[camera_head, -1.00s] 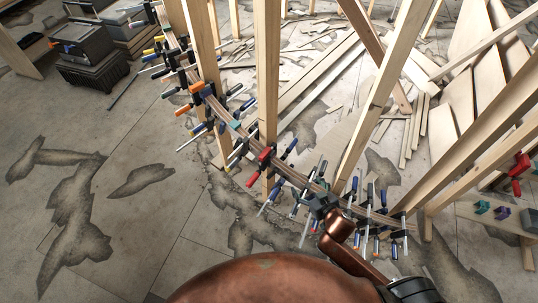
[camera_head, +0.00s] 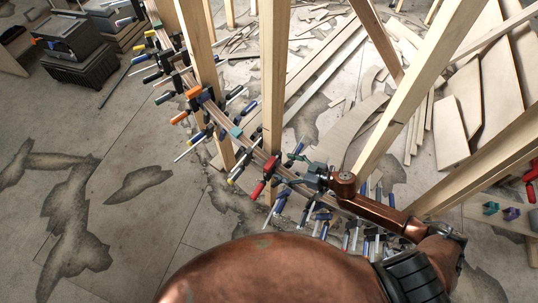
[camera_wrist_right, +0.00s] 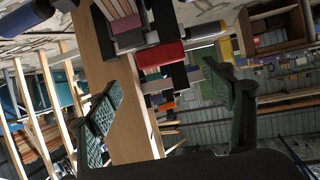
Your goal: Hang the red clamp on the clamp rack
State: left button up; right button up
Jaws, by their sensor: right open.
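A red clamp (camera_head: 269,168) sits on the curved wooden stringer (camera_head: 233,128), among several clamps with blue, orange and black parts. My right gripper (camera_head: 287,168) is open just to the right of the red clamp. In the right wrist view its two green-padded fingers (camera_wrist_right: 163,88) stand wide apart, with a red clamp part (camera_wrist_right: 160,54) ahead of the gap between them. Nothing is held. At the right edge, another red clamp (camera_head: 530,175) shows near a board with a teal clamp (camera_head: 490,208) and a purple clamp (camera_head: 511,213); I cannot tell whether this is the rack. My left gripper is out of view.
Upright wooden studs (camera_head: 274,80) stand along and behind the stringer, close to my right arm. Neighbouring clamps crowd the stringer on both sides. Dark toolboxes (camera_head: 76,42) stand at the upper left. Planks lie on the floor behind. The floor at left is open.

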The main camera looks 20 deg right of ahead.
aim_at(273, 164)
jog(key=b+x, duration=0.1)
jog(key=x, duration=0.4)
jog(key=shift+a+f, duration=0.1)
jog(key=shift+f, duration=0.05)
jog(key=shift+x, duration=1.15)
jog(key=shift+w+a+f+b, duration=0.1)
jog(key=shift+a+f+b, duration=0.1)
jog(key=shift+b, duration=0.1)
jog(key=c, duration=0.8)
grip_shut()
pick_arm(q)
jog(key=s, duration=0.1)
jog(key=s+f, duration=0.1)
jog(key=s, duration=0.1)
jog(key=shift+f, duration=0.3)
pick_arm(e)
jog(key=shift+r, duration=0.15)
